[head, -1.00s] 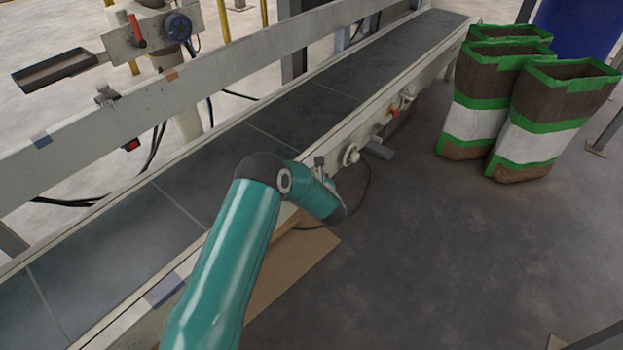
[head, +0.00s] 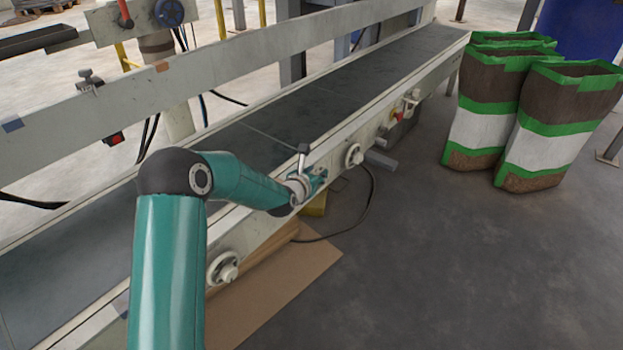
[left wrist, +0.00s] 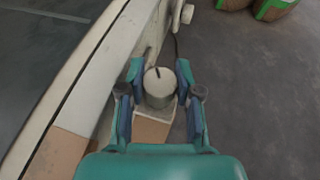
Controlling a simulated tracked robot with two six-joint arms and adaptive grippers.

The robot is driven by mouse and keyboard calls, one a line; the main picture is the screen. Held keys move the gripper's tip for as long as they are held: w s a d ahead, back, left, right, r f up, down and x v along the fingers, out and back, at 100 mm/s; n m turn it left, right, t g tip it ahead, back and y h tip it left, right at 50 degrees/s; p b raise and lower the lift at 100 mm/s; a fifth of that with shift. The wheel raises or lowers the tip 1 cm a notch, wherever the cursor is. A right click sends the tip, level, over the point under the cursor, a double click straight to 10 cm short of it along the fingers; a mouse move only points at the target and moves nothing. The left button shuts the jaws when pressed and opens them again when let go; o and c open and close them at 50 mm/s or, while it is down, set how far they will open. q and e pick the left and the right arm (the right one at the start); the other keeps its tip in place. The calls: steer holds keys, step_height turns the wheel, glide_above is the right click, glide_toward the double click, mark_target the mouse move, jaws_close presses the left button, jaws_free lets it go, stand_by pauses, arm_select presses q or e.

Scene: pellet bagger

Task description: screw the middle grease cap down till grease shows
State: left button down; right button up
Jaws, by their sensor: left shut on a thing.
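The middle grease cap (left wrist: 158,90) is a pale round cylinder with a dark mark on its top, at the conveyor's side in the left wrist view. My left gripper (left wrist: 161,82) is shut on it, one finger on each side. In the head view the left gripper (head: 316,183) is at the conveyor's side rail, and the cap is largely hidden there. Two similar white round fittings sit along the rail, one nearer (head: 222,268) and one farther (head: 353,155). The spot where the held cap meets its seat is hidden. My right gripper is out of view.
The conveyor (head: 330,95) runs from lower left to upper right. A cardboard sheet (head: 290,290) lies on the floor below it, and a dark cable loops beside the rail. Several tall bags (head: 555,125) stand at the right. The floor between is clear.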

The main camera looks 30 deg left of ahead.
arm_select(q)
steer(key=shift+d+f, duration=0.1)
steer(key=shift+d, duration=0.05)
steer(key=c, duration=0.8)
jaws_free()
steer(key=shift+o, duration=0.2)
steer(key=v, duration=1.2)
